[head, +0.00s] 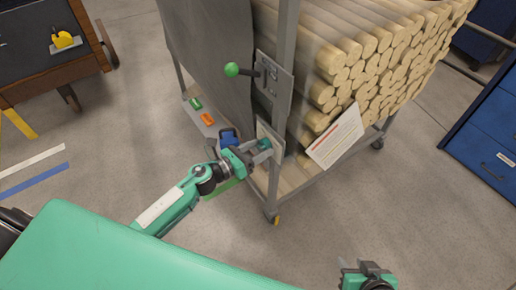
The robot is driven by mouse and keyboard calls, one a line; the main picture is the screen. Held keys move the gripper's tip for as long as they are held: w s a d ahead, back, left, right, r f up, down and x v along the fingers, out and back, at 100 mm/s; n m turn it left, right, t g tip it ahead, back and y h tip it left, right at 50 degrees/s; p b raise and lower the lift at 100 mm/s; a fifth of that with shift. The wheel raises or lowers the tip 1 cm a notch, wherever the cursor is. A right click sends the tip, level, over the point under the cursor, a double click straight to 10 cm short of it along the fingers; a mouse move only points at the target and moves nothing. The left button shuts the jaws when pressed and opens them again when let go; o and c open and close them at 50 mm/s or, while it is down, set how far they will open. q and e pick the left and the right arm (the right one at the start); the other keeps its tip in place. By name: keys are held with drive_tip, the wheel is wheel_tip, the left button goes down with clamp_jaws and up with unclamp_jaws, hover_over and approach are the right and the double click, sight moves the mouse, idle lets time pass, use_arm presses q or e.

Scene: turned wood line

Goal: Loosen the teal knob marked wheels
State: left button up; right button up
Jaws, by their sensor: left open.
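A teal knob (265,143) sits on a pale plate (274,138) on the front post of the wheeled rack, low down. My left gripper (262,150) reaches in from the left, with its open fingers at the knob. The fingers partly cover the knob, so I cannot tell whether they touch it. Any marking by the knob is too small to read. My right gripper (366,275) is at the bottom edge, away from the rack, and its fingers are not clear.
The rack (285,60) holds stacked round wood rods (370,55). A lever with a green ball (232,69) sticks out above the knob. A paper sheet (336,136) hangs on the right. Green and orange items (206,119) lie on the lower shelf. Blue drawers (490,145) stand right.

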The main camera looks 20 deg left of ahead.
drive_tip(key=shift+w+r, duration=0.1)
use_arm(q)
drive_tip(key=c, duration=1)
drive_tip(key=shift+r+n+p, duration=0.1)
drive_tip(key=shift+n+p, duration=0.25)
drive_tip(key=shift+n, duration=0.25)
drive_tip(key=n+p, duration=0.2)
drive_tip(key=n, duration=0.2)
drive_tip(key=shift+r, duration=0.1)
use_arm(e)
drive_tip(key=s+d+r+g+h, duration=0.2)
drive_tip(key=s+d+g, duration=0.1)
drive_tip(key=s+d, duration=0.15)
use_arm(q)
drive_tip(key=shift+n+p, duration=0.35)
drive_tip(key=shift+n, duration=0.25)
drive_tip(key=n+p, duration=0.5)
drive_tip(key=n, duration=0.4)
drive_tip(key=shift+n, duration=0.3)
drive_tip(key=shift+n+p, duration=0.7)
drive_tip(key=shift+n, duration=0.4)
use_arm(e)
wheel_tip(320, 180, down, 15)
drive_tip(key=g, duration=0.2)
drive_tip(key=shift+w+d+m, duration=0.25)
drive_tip(key=shift+d+m, duration=0.05)
drive_tip(key=shift+d, duration=0.05)
drive_tip(key=shift+f, duration=0.2)
